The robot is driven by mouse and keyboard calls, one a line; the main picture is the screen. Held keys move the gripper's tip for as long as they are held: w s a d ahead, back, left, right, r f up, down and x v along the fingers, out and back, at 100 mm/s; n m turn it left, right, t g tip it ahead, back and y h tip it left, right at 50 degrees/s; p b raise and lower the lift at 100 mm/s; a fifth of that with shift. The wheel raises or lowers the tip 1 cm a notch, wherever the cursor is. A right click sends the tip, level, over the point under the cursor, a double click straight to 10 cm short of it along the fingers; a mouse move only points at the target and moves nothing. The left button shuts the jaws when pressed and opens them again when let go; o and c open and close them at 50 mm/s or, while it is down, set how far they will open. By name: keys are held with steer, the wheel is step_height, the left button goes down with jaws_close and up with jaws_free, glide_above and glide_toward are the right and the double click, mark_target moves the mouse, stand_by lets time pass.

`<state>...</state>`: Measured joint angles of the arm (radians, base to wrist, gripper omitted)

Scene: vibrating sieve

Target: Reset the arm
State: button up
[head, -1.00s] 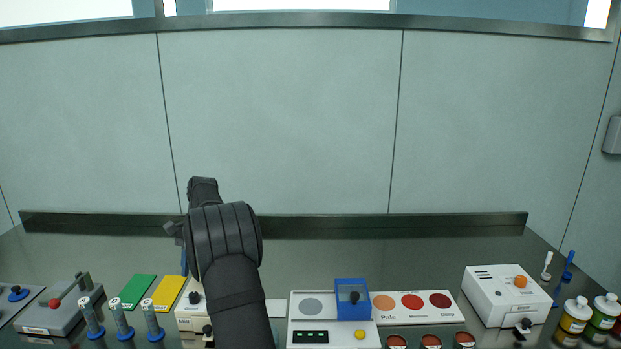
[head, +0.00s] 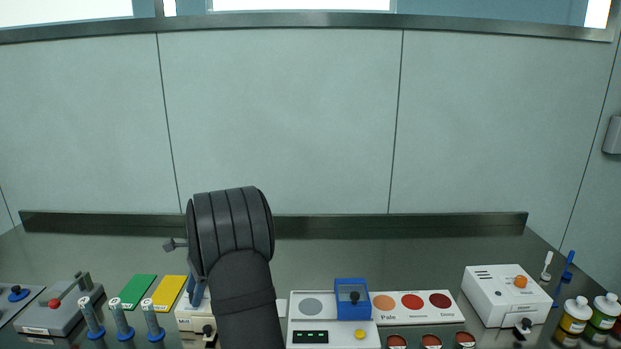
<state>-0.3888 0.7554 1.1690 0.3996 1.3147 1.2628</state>
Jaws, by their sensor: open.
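My arm (head: 238,245) rises from the bottom of the head view, left of centre, above the bench. My gripper (head: 196,284) points down on the far left side of the arm and is mostly hidden behind it. The little that shows is open, with nothing seen in it. It is above or behind a white device (head: 190,318) with a dark knob, which the arm partly covers. I cannot tell the exact gap between them.
Left are a grey device with a red knob (head: 55,303), several blue-based cylinders (head: 121,320), and green (head: 134,291) and yellow (head: 170,292) pads. Right are a scale with a blue box (head: 352,298), a colour card (head: 418,305), a white machine (head: 508,298) and bottles (head: 573,316). The rear bench is clear.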

steer(key=m+t, duration=0.1)
steer(key=m, duration=0.2)
steer(key=shift+s+y, duration=0.1)
steer(key=shift+y, duration=0.2)
steer(key=shift+d+r+m, duration=0.1)
steer(key=shift+r+m, duration=0.15)
steer(key=shift+m, duration=0.15)
steer(key=v, duration=1.1)
